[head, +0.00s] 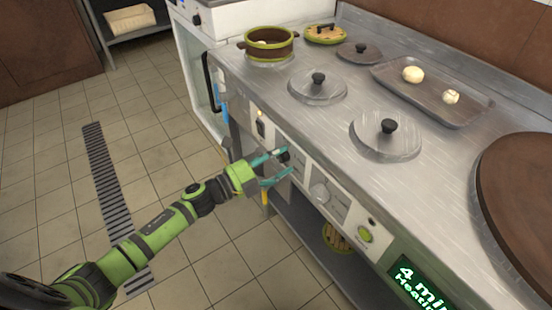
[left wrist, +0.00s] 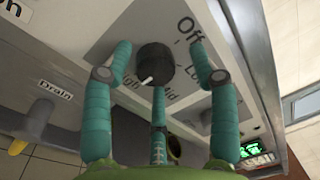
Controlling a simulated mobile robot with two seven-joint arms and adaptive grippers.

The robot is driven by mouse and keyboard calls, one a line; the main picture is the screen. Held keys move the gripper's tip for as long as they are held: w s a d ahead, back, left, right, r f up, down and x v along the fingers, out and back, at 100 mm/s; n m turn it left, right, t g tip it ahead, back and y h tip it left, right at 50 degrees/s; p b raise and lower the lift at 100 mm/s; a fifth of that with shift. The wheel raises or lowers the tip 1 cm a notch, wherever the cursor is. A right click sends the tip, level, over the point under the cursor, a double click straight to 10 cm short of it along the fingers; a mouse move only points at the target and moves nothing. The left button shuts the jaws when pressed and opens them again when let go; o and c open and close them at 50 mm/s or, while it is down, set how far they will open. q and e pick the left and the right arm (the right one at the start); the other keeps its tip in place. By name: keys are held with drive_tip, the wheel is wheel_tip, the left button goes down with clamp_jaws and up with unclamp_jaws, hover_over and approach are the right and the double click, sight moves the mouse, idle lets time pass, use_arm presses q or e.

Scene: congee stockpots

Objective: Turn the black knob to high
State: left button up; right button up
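The black knob (head: 284,156) is on the grey front panel of the steel counter. In the left wrist view the black knob (left wrist: 154,60) has a white pointer mark aimed down-left, near the partly hidden High label (left wrist: 129,84). Off and Low labels are to its right, and Mid is below. My left gripper (head: 281,165) is at the panel with its teal fingers spread around the knob. In the wrist view the left gripper's (left wrist: 158,58) fingers show gaps to the knob on both sides; the lower finger is just below it. My right gripper is not in view.
A green-lit display (head: 416,283) and a green button (head: 365,235) are farther right on the front. Lids, a pot (head: 268,44) and a tray (head: 432,91) with two pale pieces stand on the counter.

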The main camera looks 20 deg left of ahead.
use_arm(q)
drive_tip(key=shift+a+f, duration=0.1)
drive_tip(key=shift+a, duration=0.05)
drive_tip(key=shift+s+a+f, duration=0.1)
drive_tip(key=shift+s+a, duration=0.2)
drive_tip(key=shift+s, duration=0.05)
drive_tip(key=v, duration=1.1)
